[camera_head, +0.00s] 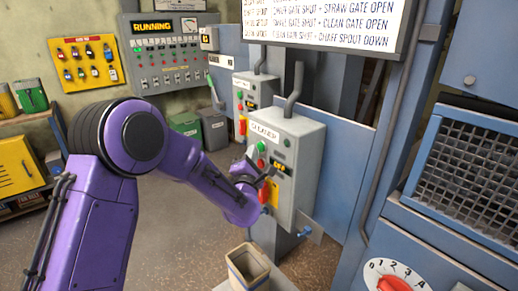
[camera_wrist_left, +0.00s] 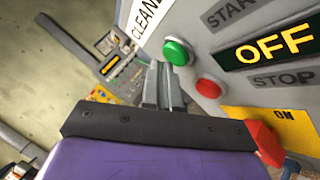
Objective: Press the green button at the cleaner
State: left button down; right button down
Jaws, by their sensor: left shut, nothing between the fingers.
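The cleaner control box (camera_head: 300,140) is a grey cabinet with a white label at its top. Its round green button (camera_head: 262,146) sits above a red button (camera_head: 261,163). In the left wrist view, the green button (camera_wrist_left: 177,50) is large and close, with the red button (camera_wrist_left: 209,88) to its lower right. The display (camera_wrist_left: 275,47) reads OFF. My left gripper (camera_wrist_left: 164,68) is shut and empty, its fingertips just left of and below the green button in that view. I cannot tell whether they touch it. My right gripper is not in view.
A red lever (camera_wrist_left: 265,143) stands by a yellow plate marked ON. Another grey control box (camera_head: 245,95) is farther back. A wall panel (camera_head: 165,55) reads RUNNING. An open-topped bin (camera_head: 247,265) stands below my left arm. A blue machine (camera_head: 430,240) fills the right.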

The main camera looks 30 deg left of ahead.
pick_arm(q)
jog(key=shift+w+d, duration=0.2)
jog(key=shift+w, duration=0.25)
dwell(0.6)
jog(key=shift+s+a+b, duration=0.3)
jog(key=shift+s+a, duration=0.05)
jog(key=shift+s, duration=0.5)
jog(key=s, duration=0.1)
jog(key=s+a, duration=0.1)
jog(key=s, duration=0.1)
jog(key=s+a, duration=0.1)
jog(key=shift+s, duration=0.3)
dwell(0.7)
